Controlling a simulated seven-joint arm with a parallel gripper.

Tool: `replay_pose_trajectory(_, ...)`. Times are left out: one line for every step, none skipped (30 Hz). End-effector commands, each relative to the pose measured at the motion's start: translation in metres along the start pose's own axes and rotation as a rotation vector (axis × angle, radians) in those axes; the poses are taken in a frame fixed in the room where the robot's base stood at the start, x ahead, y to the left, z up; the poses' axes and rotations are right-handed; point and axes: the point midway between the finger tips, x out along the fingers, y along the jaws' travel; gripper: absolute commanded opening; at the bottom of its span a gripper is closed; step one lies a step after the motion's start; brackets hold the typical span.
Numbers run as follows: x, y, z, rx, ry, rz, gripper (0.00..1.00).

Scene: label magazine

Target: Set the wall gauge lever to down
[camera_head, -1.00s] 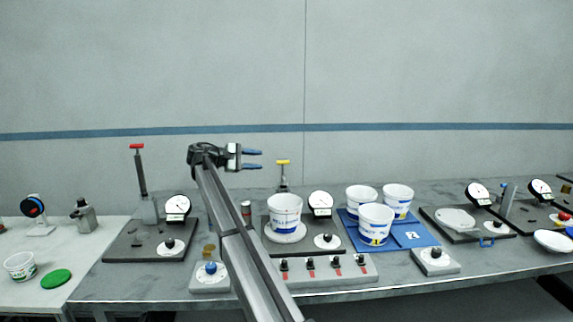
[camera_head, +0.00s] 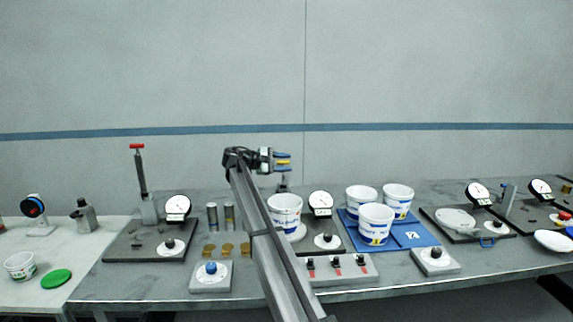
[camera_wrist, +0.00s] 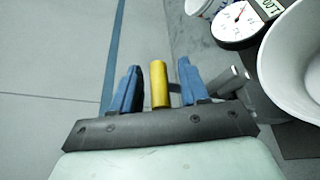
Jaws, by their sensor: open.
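A yellow handle (camera_wrist: 159,83) tops the lever behind the middle gauge station, and it also shows in the head view (camera_head: 284,163). My gripper (camera_wrist: 158,72) is open, with one blue finger on each side of the handle and a visible gap on both sides. In the head view my gripper (camera_head: 282,160) is level with the handle, high above the bench. The lever's post (camera_head: 283,181) is mostly hidden behind a white tub. The middle dial gauge (camera_head: 320,200) stands right of the lever.
A white tub (camera_head: 284,212) sits just below my gripper, and more tubs (camera_head: 376,224) stand on a blue mat to the right. A red-handled lever (camera_head: 137,147) stands at the left. My arm crosses above the switch box (camera_head: 350,268).

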Motion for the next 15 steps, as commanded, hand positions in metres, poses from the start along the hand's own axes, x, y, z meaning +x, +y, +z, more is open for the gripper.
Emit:
replay_pose_trajectory(0.0044,0.0000,0.0001,0.000,0.000,0.000,0.44)
replay_pose_trajectory(0.0060,0.0000,0.0001,0.000,0.000,0.000,0.44)
replay_pose_trajectory(0.0077,0.0000,0.0000,0.000,0.000,0.000,0.44)
replay_pose_trajectory(0.0087,0.0000,0.0000,0.000,0.000,0.000,0.44)
replay_pose_trajectory(0.0095,0.0000,0.0000,0.000,0.000,0.000,0.44)
replay_pose_trajectory(0.0102,0.0000,0.0000,0.000,0.001,0.000,0.44)
replay_pose_trajectory(0.0105,0.0000,0.0000,0.000,0.001,0.000,0.44)
replay_pose_trajectory(0.0107,0.0000,0.0000,0.000,0.001,0.000,0.44)
replay_pose_trajectory(0.0108,0.0000,0.0000,0.000,0.001,0.000,0.44)
replay_pose_trajectory(0.0108,0.0001,0.0000,0.000,0.001,0.000,0.44)
replay_pose_trajectory(0.0108,0.0000,0.0000,0.000,0.001,0.000,0.44)
replay_pose_trajectory(0.0107,0.0000,0.0000,0.000,0.001,0.000,0.44)
replay_pose_trajectory(0.0107,0.0000,0.0001,0.000,0.001,0.000,0.44)
replay_pose_trajectory(0.0107,0.0000,0.0001,0.000,0.001,0.000,0.44)
replay_pose_trajectory(0.0107,0.0000,0.0001,0.000,0.001,0.000,0.41)
